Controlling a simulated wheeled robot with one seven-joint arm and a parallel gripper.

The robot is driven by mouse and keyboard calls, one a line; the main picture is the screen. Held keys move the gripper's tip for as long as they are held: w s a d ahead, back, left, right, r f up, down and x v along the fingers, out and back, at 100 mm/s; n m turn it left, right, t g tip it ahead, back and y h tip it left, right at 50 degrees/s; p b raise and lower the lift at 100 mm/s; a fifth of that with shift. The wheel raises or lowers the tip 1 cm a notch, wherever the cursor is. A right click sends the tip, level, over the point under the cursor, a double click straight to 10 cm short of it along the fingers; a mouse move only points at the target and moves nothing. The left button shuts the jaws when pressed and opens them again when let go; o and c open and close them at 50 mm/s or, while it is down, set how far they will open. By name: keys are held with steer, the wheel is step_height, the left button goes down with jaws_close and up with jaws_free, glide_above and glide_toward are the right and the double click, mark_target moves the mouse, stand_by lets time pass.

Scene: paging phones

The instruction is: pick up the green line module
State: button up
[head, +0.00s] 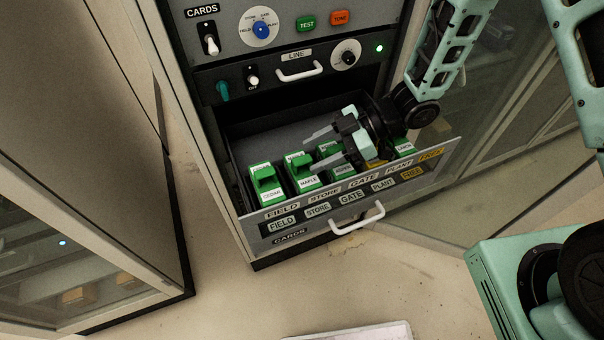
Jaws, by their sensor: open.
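Several green line modules stand in a row in the open drawer (278,231). The leftmost module (266,184) has a white label that seems to read CEDAR. The one to its right (303,173) reads MAPLE. A third module (341,170) is partly behind my gripper. Another (404,147) shows at the right end, with those between mostly hidden by my gripper. My gripper (326,146) is open and empty over the drawer, its fingers pointing left above the third module. I cannot tell whether it touches that module.
The drawer front has slot labels FIELD, STORE, GATE, PLANT and FREE, and a white handle (358,218). Above it is a LINE panel with a handle (300,71) and knobs. A glass-fronted cabinet (75,235) stands at left. Bare floor (230,305) lies in front.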

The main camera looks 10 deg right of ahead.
mark_target(296, 164)
steer(key=shift+p+x, duration=0.3)
steer(key=shift+x, duration=1)
jaws_close()
steer(key=shift+w+r, duration=0.1)
steer(key=shift+r, duration=0.1)
